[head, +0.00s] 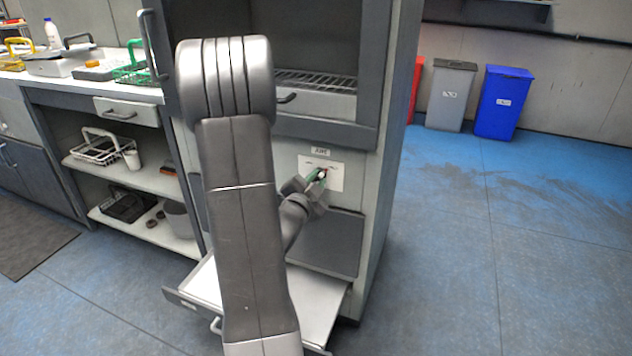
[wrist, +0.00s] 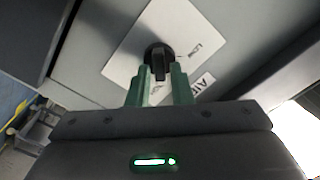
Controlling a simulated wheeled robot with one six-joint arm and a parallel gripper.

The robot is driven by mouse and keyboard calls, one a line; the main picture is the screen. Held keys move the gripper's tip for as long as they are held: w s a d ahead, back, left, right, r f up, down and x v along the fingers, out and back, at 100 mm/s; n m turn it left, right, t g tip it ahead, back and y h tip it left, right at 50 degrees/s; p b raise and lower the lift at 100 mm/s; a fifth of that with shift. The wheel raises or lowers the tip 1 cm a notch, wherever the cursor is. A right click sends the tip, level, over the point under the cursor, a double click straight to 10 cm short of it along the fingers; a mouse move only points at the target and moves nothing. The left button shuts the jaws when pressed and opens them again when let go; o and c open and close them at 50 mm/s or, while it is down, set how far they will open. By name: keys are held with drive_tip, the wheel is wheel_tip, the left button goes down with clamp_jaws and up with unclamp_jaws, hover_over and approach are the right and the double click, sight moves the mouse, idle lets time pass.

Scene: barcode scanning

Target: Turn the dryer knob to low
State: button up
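The dryer knob (wrist: 159,60) is a black dial with a raised grip bar, on a white label plate (wrist: 125,68) in the wrist view. "LOW" is printed to the right of the knob. The bar points down toward my gripper. My gripper (wrist: 160,72) has two green fingers, one on each side of the bar, with narrow gaps seeming to show. It looks open around the bar; contact is not clear. In the head view, my gripper (head: 319,175) is at the white plate (head: 337,172) on the dryer front (head: 370,190) and largely hides the knob.
An open drawer (head: 320,300) sticks out below the panel, under my arm. The dryer chamber with a wire rack (head: 320,80) is above. Shelves and a counter (head: 130,92) with baskets stand at left. The floor at right is clear up to the grey bin (head: 450,95) and blue bin (head: 502,103).

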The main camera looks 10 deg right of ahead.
clamp_jaws()
drive_tip(key=shift+n, duration=0.3)
drive_tip(key=n, duration=0.3)
drive_tip(key=shift+a, duration=0.1)
drive_tip(key=shift+w+a+n+p, duration=0.1)
drive_tip(key=shift+n+p, duration=0.45)
drive_tip(key=shift+n, duration=1.8)
drive_tip(key=shift+w+a+n+p, duration=0.1)
drive_tip(key=shift+n+p, duration=0.5)
drive_tip(key=shift+n, duration=1.8)
drive_tip(key=shift+w+a+n+p, duration=0.1)
drive_tip(key=shift+n+p, duration=0.45)
drive_tip(key=shift+n, duration=1.8)
